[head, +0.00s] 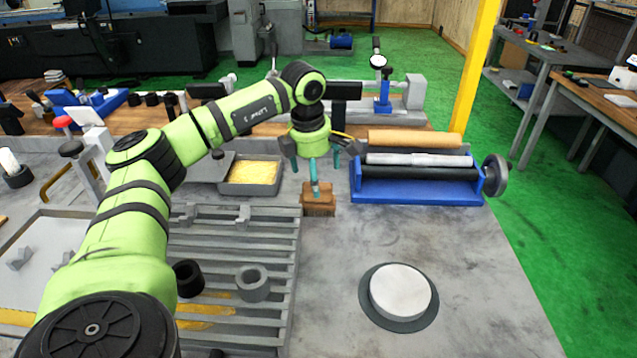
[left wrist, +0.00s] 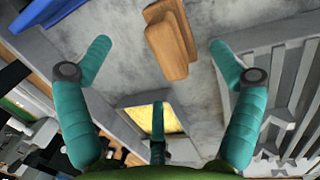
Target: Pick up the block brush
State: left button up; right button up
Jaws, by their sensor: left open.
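The block brush (head: 319,204), a brown wooden block, rests on the grey table just left of the blue roller stand. My left gripper (head: 315,172) is open, pointing down above the brush, with its teal fingers apart. One finger overlaps the brush in the head view, so contact cannot be told there. In the left wrist view the brush (left wrist: 171,42) lies between and beyond the spread fingers of the left gripper (left wrist: 160,62), with nothing held. My right gripper is not in view.
A grey tray with a yellow bottom (head: 251,174) is left of the brush. A blue stand with rollers (head: 417,190) is close on the right. A slatted grey rack (head: 283,265) lies in front to the left. The table in front right is bare up to a round white disc (head: 401,291).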

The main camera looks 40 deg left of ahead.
pick_arm(q)
jog(key=shift+f, duration=0.6)
jog(key=shift+s+d+f+p, duration=0.15)
jog(key=shift+d+f+p, duration=0.1)
jog(key=shift+f+p, duration=0.6)
jog(key=f, duration=0.2)
jog(key=shift+w+a+f, duration=0.1)
jog(key=shift+w+f, duration=0.2)
jog(key=shift+f, duration=0.05)
jog(key=shift+w+f, duration=0.15)
jog(key=shift+f, duration=0.35)
jog(key=shift+c, duration=0.4)
jog(key=c, duration=1.2)
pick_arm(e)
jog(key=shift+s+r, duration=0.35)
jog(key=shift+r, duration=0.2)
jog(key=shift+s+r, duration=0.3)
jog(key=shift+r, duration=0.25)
